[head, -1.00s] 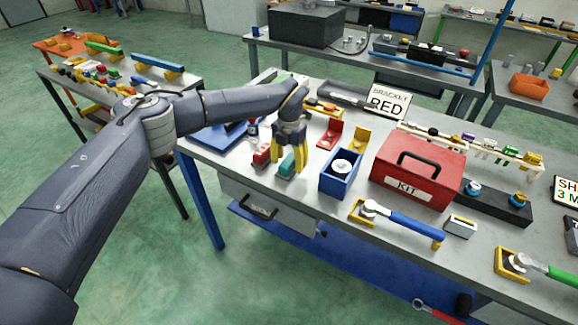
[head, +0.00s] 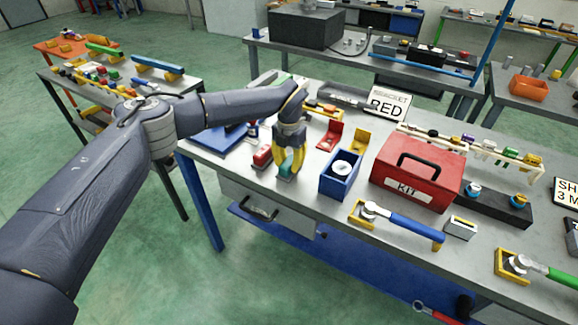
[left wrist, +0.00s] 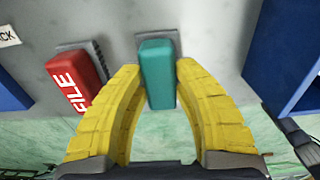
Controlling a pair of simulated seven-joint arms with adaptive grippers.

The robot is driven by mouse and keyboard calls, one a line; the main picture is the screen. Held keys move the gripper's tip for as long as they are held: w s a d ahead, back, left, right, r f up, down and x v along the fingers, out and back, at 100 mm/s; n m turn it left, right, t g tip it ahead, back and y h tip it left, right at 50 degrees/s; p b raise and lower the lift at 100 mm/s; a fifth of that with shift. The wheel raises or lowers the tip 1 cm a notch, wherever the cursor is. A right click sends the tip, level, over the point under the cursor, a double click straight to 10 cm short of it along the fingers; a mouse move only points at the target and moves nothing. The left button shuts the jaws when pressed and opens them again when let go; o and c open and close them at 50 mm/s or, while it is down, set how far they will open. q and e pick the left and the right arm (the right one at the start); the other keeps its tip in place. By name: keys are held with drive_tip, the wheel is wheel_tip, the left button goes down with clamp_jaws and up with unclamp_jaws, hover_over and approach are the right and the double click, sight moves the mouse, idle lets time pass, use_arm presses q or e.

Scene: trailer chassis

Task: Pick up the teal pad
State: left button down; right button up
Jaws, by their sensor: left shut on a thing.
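The teal pad (left wrist: 158,75) is upright between the two yellow fingers of my left gripper (left wrist: 160,80) in the left wrist view. Its grey base plate (left wrist: 150,40) shows behind it on the table. In the head view the left gripper (head: 288,172) is over the pad near the table's front edge, and only a small part of the teal pad (head: 286,167) shows between the fingers. The fingers are shut on it. I cannot tell any gap between the pad and its base. My right gripper is in neither view.
A red block marked FILE (left wrist: 75,82) stands just left of the pad; it also shows in the head view (head: 262,156). A blue open box (head: 340,175) is close on the right. A red KIT box (head: 417,175) stands farther right on the grey table.

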sight(289, 161)
use_arm(q)
wheel_tip(289, 161, up, 20)
idle(0.7)
